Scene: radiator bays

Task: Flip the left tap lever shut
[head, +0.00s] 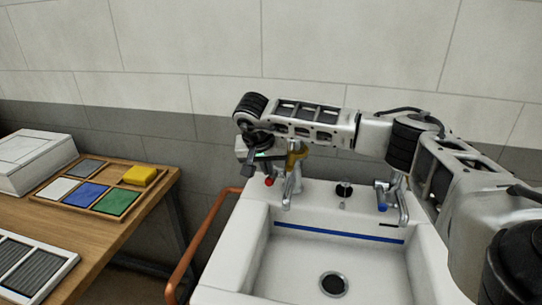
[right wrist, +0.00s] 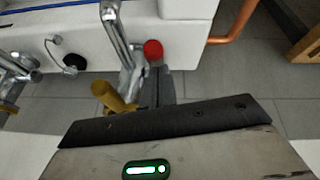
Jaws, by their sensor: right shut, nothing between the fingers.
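The left tap (head: 291,186) is chrome with a red marker (head: 269,182), at the back left corner of the white sink. Its brass-coloured lever (head: 296,155) rises above the body, partly behind my right arm. In the right wrist view the lever (right wrist: 112,97) sticks out to the left of the tap body, and the red marker (right wrist: 153,50) is beside the spout. My right gripper (head: 251,169) is shut and empty, just left of the tap. In the right wrist view its fingers (right wrist: 160,88) are close beside the lever; contact is unclear. My left gripper is out of view.
The sink (head: 255,245) has a second tap (head: 398,198) with a blue marker at right and a black plug (head: 344,188) between. A copper rail (head: 200,240) runs along its left side. A wooden bench (head: 120,228) with a colour tray (head: 150,192) stands at left. The wall is close behind.

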